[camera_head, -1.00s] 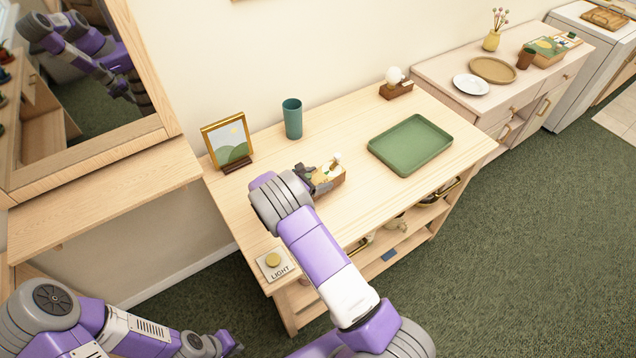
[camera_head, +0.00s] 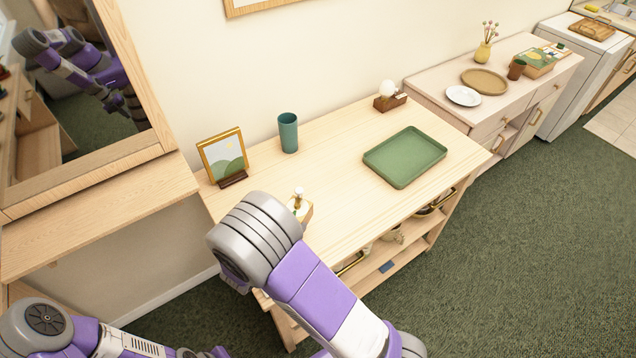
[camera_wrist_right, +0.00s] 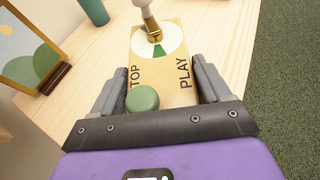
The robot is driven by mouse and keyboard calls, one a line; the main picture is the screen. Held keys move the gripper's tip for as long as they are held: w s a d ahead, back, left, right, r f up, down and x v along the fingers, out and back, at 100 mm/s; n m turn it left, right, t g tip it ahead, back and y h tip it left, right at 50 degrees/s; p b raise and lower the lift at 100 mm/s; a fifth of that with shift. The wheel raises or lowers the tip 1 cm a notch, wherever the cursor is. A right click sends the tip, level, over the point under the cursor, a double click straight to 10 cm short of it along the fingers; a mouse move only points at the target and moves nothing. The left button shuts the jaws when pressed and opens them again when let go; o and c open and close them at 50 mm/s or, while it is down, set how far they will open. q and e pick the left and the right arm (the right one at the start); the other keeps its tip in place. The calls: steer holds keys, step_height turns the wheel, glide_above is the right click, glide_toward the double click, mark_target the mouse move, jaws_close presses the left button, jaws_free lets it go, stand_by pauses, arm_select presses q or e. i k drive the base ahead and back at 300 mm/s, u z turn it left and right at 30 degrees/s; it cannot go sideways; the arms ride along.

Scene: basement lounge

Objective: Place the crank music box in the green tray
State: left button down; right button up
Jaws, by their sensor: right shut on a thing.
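The crank music box (camera_wrist_right: 172,92) is a pale wooden block with a green button, a green-and-white dial, a crank and the words STOP and PLAY. My right gripper (camera_wrist_right: 158,84) is shut on it, a finger on each side. In the head view a corner of the music box (camera_head: 305,211) shows beyond my right arm, which hides the rest and the gripper. I cannot tell whether it touches the table. The empty green tray (camera_head: 405,157) lies flat on the table, to the right of the box. My left arm is at lower left; its gripper is out of view.
A framed picture (camera_head: 223,157) and a teal cup (camera_head: 288,133) stand at the back left of the table (camera_head: 335,155). A wooden holder with a white bulb (camera_head: 389,97) stands behind the tray. The tabletop between box and tray is clear.

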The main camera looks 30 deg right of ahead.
mark_target(404, 157)
steer(key=u, duration=2.75)
steer(key=k, duration=1.9)
steer(key=z, duration=2.15)
